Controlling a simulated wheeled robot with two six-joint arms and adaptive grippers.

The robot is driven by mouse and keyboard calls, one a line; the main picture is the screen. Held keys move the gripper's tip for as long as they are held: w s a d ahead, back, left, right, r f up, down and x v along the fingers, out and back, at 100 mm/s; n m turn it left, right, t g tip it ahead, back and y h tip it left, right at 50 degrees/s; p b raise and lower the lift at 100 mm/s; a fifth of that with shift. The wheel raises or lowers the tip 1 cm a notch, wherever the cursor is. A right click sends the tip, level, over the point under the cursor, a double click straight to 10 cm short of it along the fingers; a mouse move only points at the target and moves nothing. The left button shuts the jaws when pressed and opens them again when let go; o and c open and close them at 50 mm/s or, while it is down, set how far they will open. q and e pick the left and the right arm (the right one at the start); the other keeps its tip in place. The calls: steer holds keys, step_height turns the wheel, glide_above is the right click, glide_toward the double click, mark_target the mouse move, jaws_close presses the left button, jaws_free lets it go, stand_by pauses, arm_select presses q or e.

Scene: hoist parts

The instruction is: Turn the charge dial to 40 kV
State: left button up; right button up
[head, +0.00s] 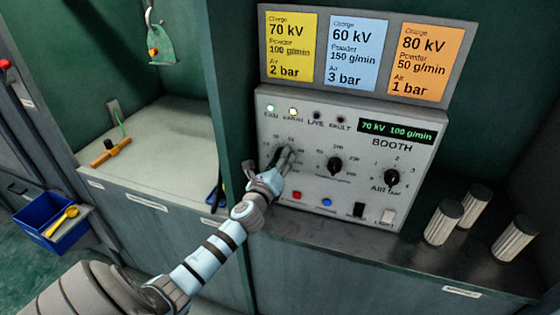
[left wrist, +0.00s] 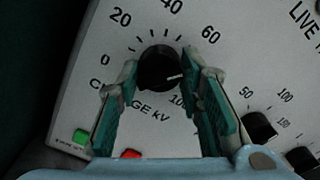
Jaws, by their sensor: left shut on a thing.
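The charge dial is a round black knob (left wrist: 157,67) with a white pointer line, on the grey booth panel (head: 345,200). In the left wrist view the line points right and slightly down, past the 60 mark; the number there is hidden by a finger. The 40 mark is above the knob. My left gripper (left wrist: 160,72) is shut on the charge dial, one finger on each side. In the head view my left gripper (head: 281,164) largely hides the dial. The display (head: 397,131) reads 70 kV 100 g/min. My right gripper is not in view.
To the right of the charge dial are the powder dial (head: 335,165) and the air dial (head: 392,177). A red button (head: 297,195) and a blue button (head: 326,202) sit below. Several ribbed cylinders (head: 443,222) stand on the shelf at right. Three setting cards hang above the panel.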

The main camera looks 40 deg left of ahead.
arm_select(q)
steer(key=n+b, duration=0.1)
steer(key=n, duration=0.5)
steer(key=n+b, duration=0.1)
steer(key=n, duration=0.5)
steer(key=shift+b, duration=0.3)
stand_by(0.3)
steer(key=o, duration=1.2)
steer(key=shift+c, duration=0.2)
steer(key=shift+r, duration=0.1)
steer(key=v, duration=1.2)
steer(key=shift+w+d, duration=0.1)
